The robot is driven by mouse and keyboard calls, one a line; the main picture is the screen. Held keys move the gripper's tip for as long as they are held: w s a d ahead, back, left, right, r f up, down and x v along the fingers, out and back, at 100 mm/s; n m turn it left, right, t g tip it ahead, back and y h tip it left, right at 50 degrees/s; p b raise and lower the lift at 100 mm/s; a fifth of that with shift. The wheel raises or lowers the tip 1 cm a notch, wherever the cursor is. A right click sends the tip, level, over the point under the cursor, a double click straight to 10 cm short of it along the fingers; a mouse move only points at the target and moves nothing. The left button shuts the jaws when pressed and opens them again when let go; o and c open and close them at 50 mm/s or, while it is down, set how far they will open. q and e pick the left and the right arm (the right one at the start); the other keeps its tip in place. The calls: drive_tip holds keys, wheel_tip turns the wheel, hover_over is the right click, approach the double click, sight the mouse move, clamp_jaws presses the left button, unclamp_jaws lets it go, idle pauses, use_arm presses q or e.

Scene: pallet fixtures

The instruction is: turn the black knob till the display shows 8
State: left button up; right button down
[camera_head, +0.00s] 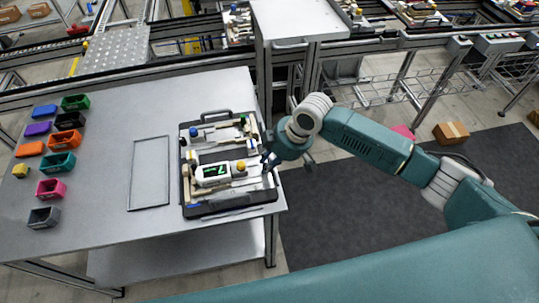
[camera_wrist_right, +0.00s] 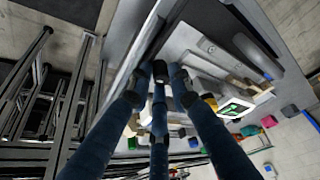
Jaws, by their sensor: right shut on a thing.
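A white task board in a black case (camera_head: 228,208) lies on the grey table, with a white display unit (camera_head: 206,173) near its middle. The display (camera_head: 214,171) is lit green with one digit that looks like a 7. It also shows at the right in the wrist view (camera_wrist_right: 236,108), too oblique to read. My right gripper (camera_head: 267,160) is at the board's right edge. In the wrist view its three blue fingers (camera_wrist_right: 160,76) converge with their black tips close together. They are shut on the black knob, which they largely hide. My left gripper is not in view.
Several coloured bins, such as a pink one (camera_head: 52,189), stand at the table's left. An empty rectangular frame (camera_head: 150,172) lies left of the board. A yellow button (camera_head: 240,166) sits beside the display. A metal cabinet (camera_head: 296,22) stands behind the table's right corner.

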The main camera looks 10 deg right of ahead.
drive_tip(key=shift+w+a+r+m+p, duration=0.1)
drive_tip(key=shift+a+r+m+p, duration=0.25)
drive_tip(key=shift+m, duration=0.25)
drive_tip(key=shift+f, duration=0.1)
drive_tip(key=c, duration=1.7)
unclamp_jaws()
drive_tip(key=shift+o, duration=0.2)
drive_tip(key=shift+a, duration=0.1)
drive_tip(key=shift+f, duration=0.1)
drive_tip(key=v, duration=1.2)
drive_tip(key=shift+s, duration=0.25)
